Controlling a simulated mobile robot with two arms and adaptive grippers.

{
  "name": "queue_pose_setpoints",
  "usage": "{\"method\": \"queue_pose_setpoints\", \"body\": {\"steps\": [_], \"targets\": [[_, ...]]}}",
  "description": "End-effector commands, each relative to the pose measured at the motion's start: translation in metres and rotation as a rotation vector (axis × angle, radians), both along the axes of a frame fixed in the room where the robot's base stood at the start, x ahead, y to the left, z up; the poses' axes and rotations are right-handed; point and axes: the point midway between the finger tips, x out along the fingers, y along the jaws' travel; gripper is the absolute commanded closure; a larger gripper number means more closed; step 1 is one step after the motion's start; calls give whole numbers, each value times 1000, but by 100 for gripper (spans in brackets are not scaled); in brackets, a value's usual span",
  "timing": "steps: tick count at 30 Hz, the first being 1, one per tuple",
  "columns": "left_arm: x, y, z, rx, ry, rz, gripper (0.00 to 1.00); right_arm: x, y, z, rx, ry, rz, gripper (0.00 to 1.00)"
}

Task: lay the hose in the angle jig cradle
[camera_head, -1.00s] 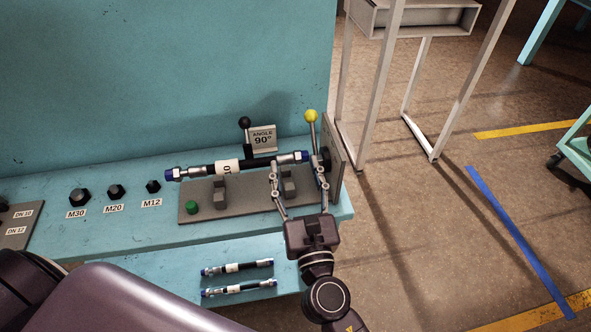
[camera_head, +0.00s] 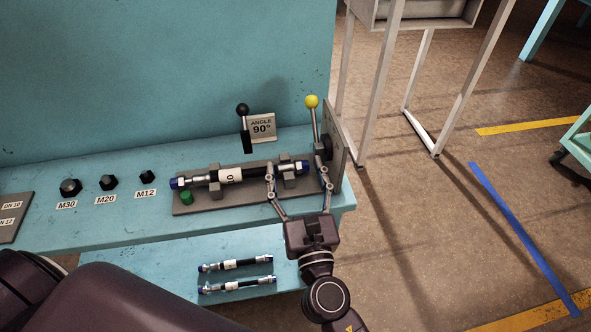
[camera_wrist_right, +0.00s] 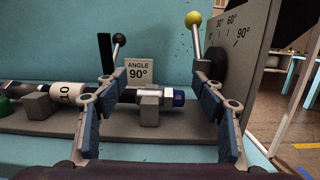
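The black hose (camera_head: 262,169), with a white label and blue-capped metal ends, lies level in the blocks of the angle jig cradle (camera_head: 240,197). In the right wrist view the hose (camera_wrist_right: 128,97) rests at its right fitting in a grey block (camera_wrist_right: 149,111). My right gripper (camera_head: 297,172) is at the hose's right end, its fingers spread wide apart along the hose. In the right wrist view the gripper (camera_wrist_right: 153,88) has the right fitting between its fingers, with a clear gap to the right finger. The left finger hides part of the hose. My left gripper is out of view.
A yellow-knobbed lever (camera_head: 312,103) and angle plate (camera_head: 336,140) stand close right of the right finger. A black-knobbed lever (camera_head: 242,111) and "ANGLE 90°" sign (camera_head: 262,128) stand behind. Two shorter hoses (camera_head: 236,264) lie on the lower shelf. A green button (camera_head: 186,197) is at left.

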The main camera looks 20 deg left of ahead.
Motion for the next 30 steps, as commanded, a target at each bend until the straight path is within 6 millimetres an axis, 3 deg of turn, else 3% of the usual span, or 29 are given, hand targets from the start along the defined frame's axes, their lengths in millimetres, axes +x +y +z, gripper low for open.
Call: {"method": "queue_pose_setpoints", "body": {"steps": [10, 14, 24, 30], "targets": [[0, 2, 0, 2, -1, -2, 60, -1, -1, -3, -5, 2, 0, 28], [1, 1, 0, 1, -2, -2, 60, -10, -7, -5, -6, 2, -1, 28], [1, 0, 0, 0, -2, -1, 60, -69, -42, -14, -6, 2, 1, 28], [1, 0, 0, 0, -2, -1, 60, -94, -57, -17, -4, 2, 1, 28]]}}
